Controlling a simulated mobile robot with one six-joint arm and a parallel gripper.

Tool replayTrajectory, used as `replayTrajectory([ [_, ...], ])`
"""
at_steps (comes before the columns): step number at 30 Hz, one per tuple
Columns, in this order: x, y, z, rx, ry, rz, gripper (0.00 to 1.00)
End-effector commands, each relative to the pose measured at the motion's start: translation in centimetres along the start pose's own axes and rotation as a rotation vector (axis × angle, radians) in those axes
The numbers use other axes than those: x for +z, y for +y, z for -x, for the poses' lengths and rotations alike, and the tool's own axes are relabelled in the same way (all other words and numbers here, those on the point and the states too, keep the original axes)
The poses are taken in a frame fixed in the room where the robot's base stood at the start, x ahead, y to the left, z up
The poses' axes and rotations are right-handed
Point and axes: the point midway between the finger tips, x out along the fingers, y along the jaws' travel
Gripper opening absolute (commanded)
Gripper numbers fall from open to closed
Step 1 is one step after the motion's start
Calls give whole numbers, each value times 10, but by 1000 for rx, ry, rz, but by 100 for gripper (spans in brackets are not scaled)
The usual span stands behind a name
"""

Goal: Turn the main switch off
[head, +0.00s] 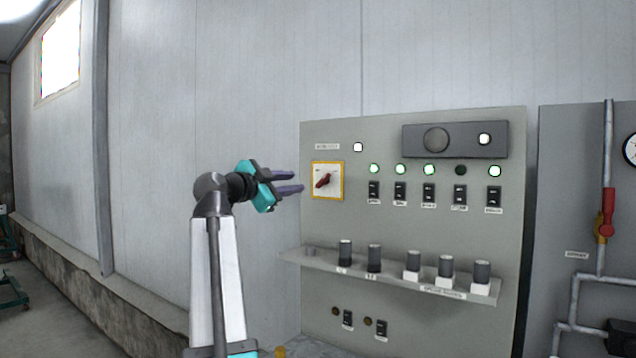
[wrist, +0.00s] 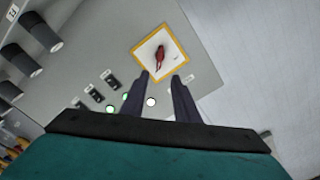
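The main switch (head: 323,181) is a red rotary handle on a white plate with a yellow border, at the upper left of the grey control panel. In the head view its handle is tilted, running from lower left to upper right. In the wrist view the red handle (wrist: 160,57) lies just beyond the fingertips. My gripper (head: 296,182) is open, left of the switch and pointing towards it. In the wrist view its two dark fingers (wrist: 164,76) are apart with nothing between them, and no contact with the handle shows.
The panel (head: 410,222) carries several lit lamps and black rocker switches right of the main switch. A shelf (head: 385,275) with several dark knobs juts out below. Pipes with a red valve handle (head: 609,213) stand at the far right.

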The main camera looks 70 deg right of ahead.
Motion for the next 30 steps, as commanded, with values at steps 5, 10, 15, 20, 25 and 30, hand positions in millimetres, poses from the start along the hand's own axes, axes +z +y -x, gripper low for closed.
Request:
replayTrajectory([
  [5,0,0,-1,0,-1,1,28],
  [10,0,-1,-8,1,0,2,28],
  [15,0,-1,-25,2,0,3,28],
  [20,0,-2,-46,2,0,2,28],
  [25,0,-2,-71,2,0,2,28],
  [30,0,-2,-95,1,0,2,28],
])
